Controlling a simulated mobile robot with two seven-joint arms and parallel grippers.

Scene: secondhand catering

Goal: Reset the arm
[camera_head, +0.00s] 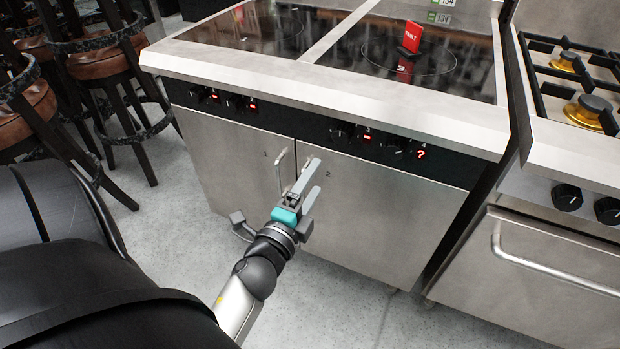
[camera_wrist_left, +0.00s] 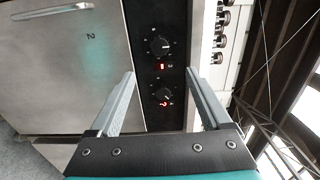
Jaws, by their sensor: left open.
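My left gripper (camera_head: 312,177) is in front of the steel cabinet doors under the hob, over the area of door 2 (camera_head: 375,215). Its two fingers are apart with nothing between them. In the left wrist view, the open gripper (camera_wrist_left: 160,74) has the black control panel (camera_wrist_left: 158,30) behind the gap, with two knobs and red lit displays. My left arm (camera_head: 255,275) reaches up from the lower middle of the head view. My right gripper is not in view.
A red sign (camera_head: 412,38) stands on the right-hand glass hob (camera_head: 468,70). A gas range (camera_head: 580,150) with an oven handle (camera_head: 555,270) is at the right. Several bar stools (camera_head: 100,85) are at the left. Grey floor (camera_head: 180,215) is open left of the cabinet.

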